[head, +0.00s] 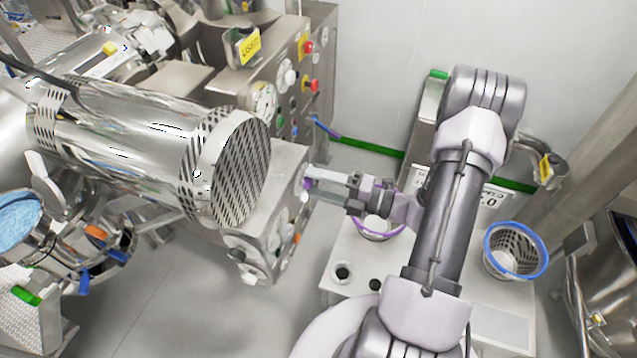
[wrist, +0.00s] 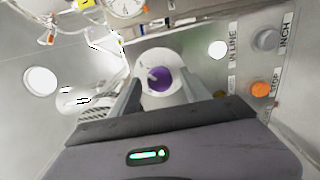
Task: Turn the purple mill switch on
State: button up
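The purple mill switch (wrist: 160,79) is a purple knob on a round white plate, seen in the wrist view between my finger tips. A small bit of purple (head: 307,184) shows at my finger tips in the head view. My gripper (head: 312,183) points left at the steel control box (head: 262,262). In the wrist view my gripper (wrist: 158,92) is open, with one finger on each side of the knob. I cannot tell whether either finger touches it. The knob's exact setting is unclear.
Right of the switch are an orange STOP button (wrist: 261,89), a grey INCH button (wrist: 266,40) and a white lamp (wrist: 218,49). A large steel drum (head: 150,135) lies to the left. A purple-rimmed bowl (head: 366,233) and a blue-rimmed basket (head: 546,262) are near my arm.

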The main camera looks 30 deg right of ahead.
dwell(0.4)
jog(key=b+v, duration=0.2)
jog(key=v, duration=1.5)
jog(key=shift+s+d, duration=0.15)
